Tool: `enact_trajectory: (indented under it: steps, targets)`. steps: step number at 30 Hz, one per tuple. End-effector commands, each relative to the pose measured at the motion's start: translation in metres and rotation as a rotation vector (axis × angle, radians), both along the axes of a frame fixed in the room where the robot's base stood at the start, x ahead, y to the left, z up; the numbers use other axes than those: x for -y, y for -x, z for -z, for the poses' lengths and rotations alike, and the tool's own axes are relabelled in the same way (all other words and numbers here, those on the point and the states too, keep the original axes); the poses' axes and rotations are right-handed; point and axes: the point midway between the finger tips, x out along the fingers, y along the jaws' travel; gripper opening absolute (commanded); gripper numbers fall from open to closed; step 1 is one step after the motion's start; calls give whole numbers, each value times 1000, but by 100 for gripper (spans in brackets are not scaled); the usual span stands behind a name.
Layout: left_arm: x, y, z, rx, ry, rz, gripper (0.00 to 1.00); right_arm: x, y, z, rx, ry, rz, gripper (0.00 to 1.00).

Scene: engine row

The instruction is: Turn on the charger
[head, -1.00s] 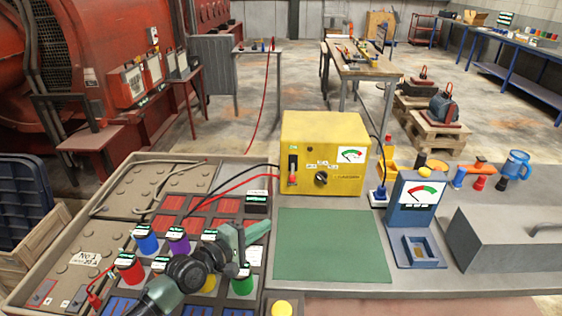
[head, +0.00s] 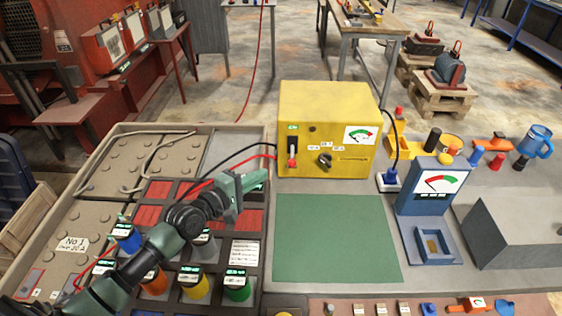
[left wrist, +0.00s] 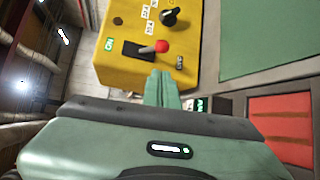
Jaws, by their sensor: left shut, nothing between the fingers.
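The charger (head: 330,125) is a yellow box on the bench with a dial knob (head: 324,160) and a gauge (head: 359,135). Its red-tipped switch lever (head: 292,161) points down, away from the green ON label. In the left wrist view the red lever tip (left wrist: 162,46) lies at the OFF end of its dark slot, and the ON label (left wrist: 109,45) is at the other end. My left gripper (head: 264,178) is shut and empty, in front of the charger's lower left. Its closed fingertips (left wrist: 162,76) appear just below the lever, seemingly apart from it. My right gripper is not in view.
A battery tray (head: 130,131) with coloured cylinders lies left of the charger. Black and red cables run from the charger over it. A green mat (head: 335,240) lies clear in front. A blue meter stand (head: 432,205) and a grey box (head: 515,225) stand right.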

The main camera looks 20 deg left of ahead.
Motion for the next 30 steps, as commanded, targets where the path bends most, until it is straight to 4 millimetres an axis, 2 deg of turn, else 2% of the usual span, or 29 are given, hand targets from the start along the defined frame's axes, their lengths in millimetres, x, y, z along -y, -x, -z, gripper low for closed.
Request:
enact_trajectory:
  steps: [7, 15, 21, 30]
  targets:
    - [14, -36, 4, 4, 1, -2, 0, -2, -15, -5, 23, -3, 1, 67]
    - [31, -76, 14, 2, 0, 0, 0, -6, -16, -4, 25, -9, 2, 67]
    - [36, -87, 17, 1, -1, -1, 0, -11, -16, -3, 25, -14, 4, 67]
    - [36, -88, 17, 1, -1, 0, 0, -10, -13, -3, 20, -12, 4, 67]
